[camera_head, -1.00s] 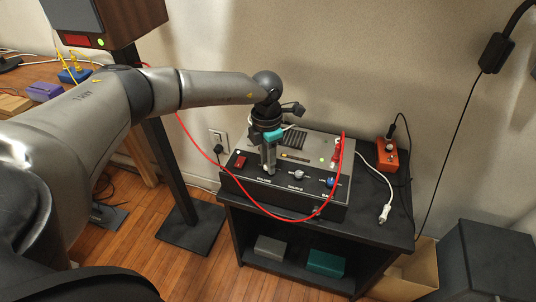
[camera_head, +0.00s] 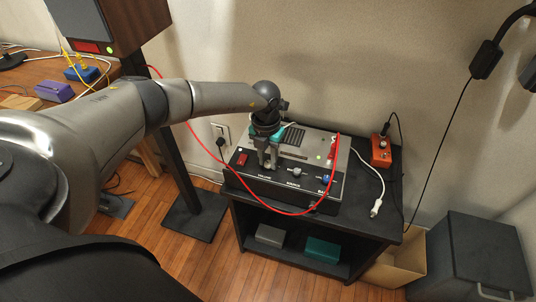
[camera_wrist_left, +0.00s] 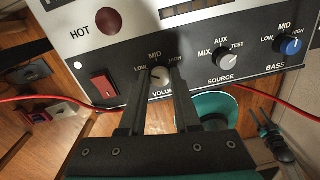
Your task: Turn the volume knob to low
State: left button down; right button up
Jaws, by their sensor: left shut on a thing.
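The amplifier-like box (camera_head: 236,180) sits on a black stand, with a row of controls along its front panel. The volume knob (camera_wrist_left: 158,77) is light grey, with LOW, MID and HIGH printed around it. Its exact pointer direction is hard to read. My left gripper (camera_head: 268,166) reaches down to the left part of the panel. In the left wrist view its two dark fingers (camera_wrist_left: 157,80) are shut on the volume knob, one on each side. In the head view the gripper hides the knob. My right gripper is not in view.
Right of the volume knob are the source knob (camera_wrist_left: 226,58) and blue bass knob (camera_wrist_left: 290,46). A red rocker switch (camera_wrist_left: 103,86) is at left. A red cable (camera_head: 272,207) loops before the box. An orange box (camera_head: 381,151) and white plug (camera_head: 376,208) lie right.

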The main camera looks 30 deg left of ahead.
pick_arm(q)
jog(key=shift+n+p, duration=0.35)
jog(key=shift+n, duration=0.15)
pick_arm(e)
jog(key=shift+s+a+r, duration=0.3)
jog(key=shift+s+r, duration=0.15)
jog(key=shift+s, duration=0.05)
pick_arm(q)
jog(key=c, duration=0.6)
grip_release()
